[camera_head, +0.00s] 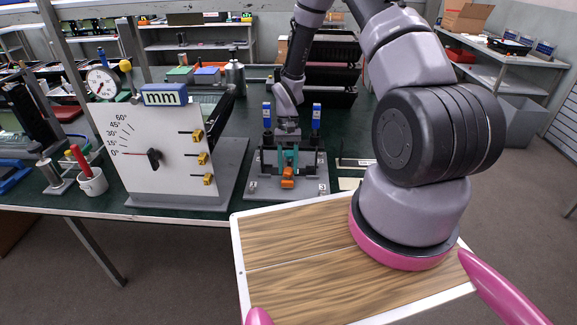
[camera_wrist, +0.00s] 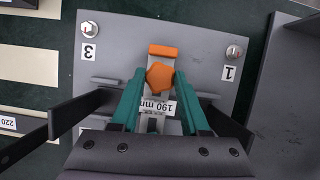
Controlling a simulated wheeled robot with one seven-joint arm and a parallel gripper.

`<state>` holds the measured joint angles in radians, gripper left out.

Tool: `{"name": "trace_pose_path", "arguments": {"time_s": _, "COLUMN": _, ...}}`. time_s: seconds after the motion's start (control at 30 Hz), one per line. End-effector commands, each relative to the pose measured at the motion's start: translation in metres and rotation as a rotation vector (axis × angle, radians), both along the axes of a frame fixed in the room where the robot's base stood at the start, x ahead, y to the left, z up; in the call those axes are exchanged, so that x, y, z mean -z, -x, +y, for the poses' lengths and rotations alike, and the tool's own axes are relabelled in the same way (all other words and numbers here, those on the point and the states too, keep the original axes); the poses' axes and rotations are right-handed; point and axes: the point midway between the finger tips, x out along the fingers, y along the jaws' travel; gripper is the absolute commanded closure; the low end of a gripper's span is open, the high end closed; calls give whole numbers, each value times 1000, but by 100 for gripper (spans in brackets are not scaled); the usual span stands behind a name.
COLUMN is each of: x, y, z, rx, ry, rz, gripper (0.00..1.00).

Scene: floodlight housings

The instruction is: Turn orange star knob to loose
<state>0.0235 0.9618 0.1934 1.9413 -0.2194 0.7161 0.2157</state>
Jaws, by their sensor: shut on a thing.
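The orange star knob (camera_wrist: 160,76) shows in the wrist view between the tips of my gripper's teal fingers (camera_wrist: 160,84). My gripper is shut on it. An orange block (camera_wrist: 163,51) sits just beyond the knob on the same grey slide. A "190 mm" label (camera_wrist: 158,106) lies between the fingers, partly hidden by them. In the head view my gripper (camera_head: 288,161) points down over the grey fixture plate (camera_head: 258,186), with an orange part (camera_head: 288,180) just in front of it. The knob's turn position cannot be told.
Two blue-topped posts (camera_head: 266,115) flank my gripper on the fixture. A white angle-scale panel (camera_head: 140,150) with brass knobs stands to the left. A white cup (camera_head: 92,182) is further left. A wood-topped board (camera_head: 300,245) is in front. Dark bins (camera_head: 335,60) stand behind.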

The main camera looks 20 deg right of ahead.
Motion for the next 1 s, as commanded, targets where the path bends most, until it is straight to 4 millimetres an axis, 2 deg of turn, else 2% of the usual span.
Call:
{"name": "trace_pose_path", "arguments": {"time_s": 0.6, "x": 0, "y": 0, "z": 4, "rx": -560, "ry": 1, "rz": 0, "gripper": 100}}
{"name": "trace_pose_path", "arguments": {"time_s": 1.0, "x": 0, "y": 1, "z": 4, "rx": -752, "ry": 1, "rz": 1, "gripper": 100}}
